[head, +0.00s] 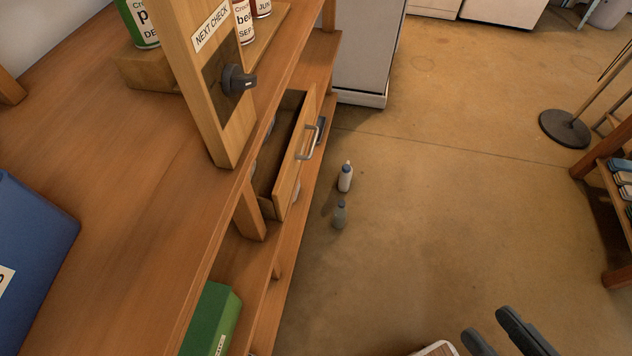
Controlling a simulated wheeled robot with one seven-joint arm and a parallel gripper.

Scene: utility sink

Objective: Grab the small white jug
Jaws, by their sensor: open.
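My gripper (487,323) shows only as two dark fingers at the bottom edge, right of centre. The fingers are apart, with nothing seen between them. They are well below and right of the white container in the picture, not touching it.
A grey, blue-capped bottle (340,215) stands just in front of the white one. An open drawer (290,165) juts from the wooden bench (130,190). A round-based stand (565,129) and shelf are at right. The middle floor is clear.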

